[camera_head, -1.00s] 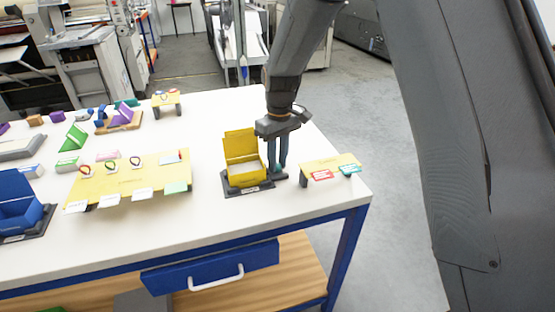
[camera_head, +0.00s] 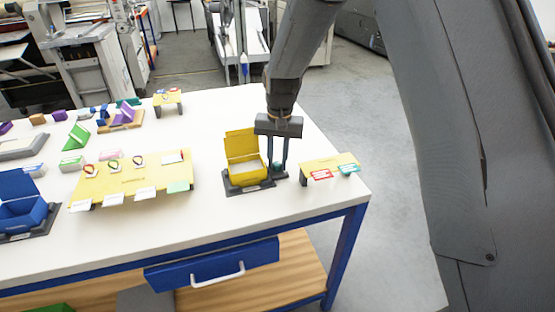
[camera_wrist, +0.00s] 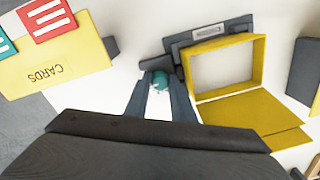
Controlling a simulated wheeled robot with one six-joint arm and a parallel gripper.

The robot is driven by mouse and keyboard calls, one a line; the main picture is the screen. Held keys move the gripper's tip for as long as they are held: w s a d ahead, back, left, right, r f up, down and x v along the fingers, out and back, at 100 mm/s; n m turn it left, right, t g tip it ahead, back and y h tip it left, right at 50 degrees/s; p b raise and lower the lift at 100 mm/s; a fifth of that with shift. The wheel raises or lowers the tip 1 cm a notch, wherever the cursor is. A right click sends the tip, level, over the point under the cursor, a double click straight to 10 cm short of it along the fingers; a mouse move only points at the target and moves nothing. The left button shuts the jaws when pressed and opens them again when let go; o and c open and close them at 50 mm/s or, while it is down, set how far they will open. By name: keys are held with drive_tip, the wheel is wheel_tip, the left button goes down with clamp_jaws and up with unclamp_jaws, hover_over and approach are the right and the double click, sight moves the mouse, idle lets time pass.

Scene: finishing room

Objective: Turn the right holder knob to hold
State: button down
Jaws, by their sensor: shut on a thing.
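The right holder is a dark base (camera_head: 235,190) carrying an open yellow box (camera_head: 246,178) with its lid raised. A small teal knob (camera_head: 277,166) sits at the right side of this base. My gripper (camera_head: 280,170) points down over the knob, with one finger on either side of it. In the wrist view the teal knob (camera_wrist: 160,80) shows between the tips of my gripper (camera_wrist: 160,84), shut on it. The yellow box (camera_wrist: 262,62) is beside the fingers there. A mark on the knob is too small to read.
A yellow cards stand (camera_head: 325,160) with red and teal cards is close to the right of my gripper. A larger yellow stand (camera_head: 130,180) and a blue open box (camera_head: 25,215) are to the left. Bare white tabletop (camera_head: 225,110) lies behind the yellow box.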

sight(279, 164)
drive_tip(key=shift+w+r+m, duration=0.1)
drive_tip(key=shift+m, duration=0.3)
drive_tip(key=c, duration=1.5)
unclamp_jaws()
drive_tip(key=shift+d+r+b, duration=0.15)
drive_tip(key=shift+r+b, duration=0.95)
drive_tip(key=shift+r, duration=2.8)
